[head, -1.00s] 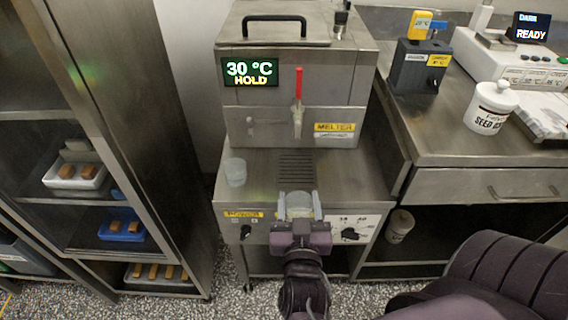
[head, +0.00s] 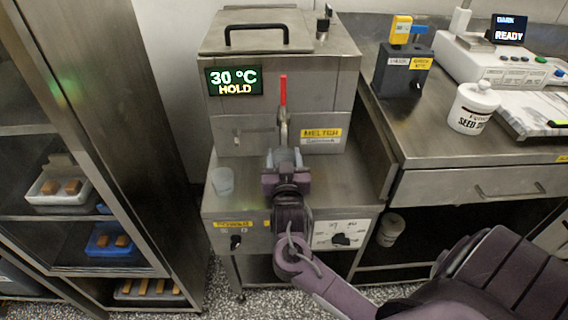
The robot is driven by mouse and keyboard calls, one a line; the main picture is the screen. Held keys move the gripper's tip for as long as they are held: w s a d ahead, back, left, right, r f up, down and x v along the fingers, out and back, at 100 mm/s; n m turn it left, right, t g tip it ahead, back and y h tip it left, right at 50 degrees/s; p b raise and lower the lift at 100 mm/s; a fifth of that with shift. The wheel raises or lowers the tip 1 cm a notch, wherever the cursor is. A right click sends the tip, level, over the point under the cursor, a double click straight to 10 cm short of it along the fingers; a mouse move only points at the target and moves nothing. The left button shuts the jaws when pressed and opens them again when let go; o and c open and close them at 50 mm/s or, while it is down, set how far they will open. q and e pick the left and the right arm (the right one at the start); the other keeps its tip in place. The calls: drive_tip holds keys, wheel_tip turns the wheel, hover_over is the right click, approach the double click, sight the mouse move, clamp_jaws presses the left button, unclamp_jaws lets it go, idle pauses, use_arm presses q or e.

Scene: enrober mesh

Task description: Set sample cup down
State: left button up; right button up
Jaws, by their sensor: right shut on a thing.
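My right gripper (head: 284,161) is shut on a translucent sample cup (head: 285,155), in front of the melter (head: 285,95) and just below its spout. The gripper hides most of the cup, and I cannot tell whether the cup touches the shelf. The melter's display reads 30 °C HOLD and its tap handle (head: 283,90) is red. A second translucent cup (head: 223,181) stands on the steel shelf (head: 240,201) to the left of the gripper. My left gripper is not in view.
On the right bench stand a white SEED jar (head: 472,108), a dark block with a yellow device (head: 402,66) and a white instrument reading READY (head: 500,55). A steel rack (head: 110,120) with trays of brown bars stands at left. The shelf between the cup and gripper is clear.

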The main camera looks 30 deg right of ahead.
wheel_tip(320, 180, down, 2)
drive_tip(key=shift+f, duration=0.1)
drive_tip(key=o, duration=1)
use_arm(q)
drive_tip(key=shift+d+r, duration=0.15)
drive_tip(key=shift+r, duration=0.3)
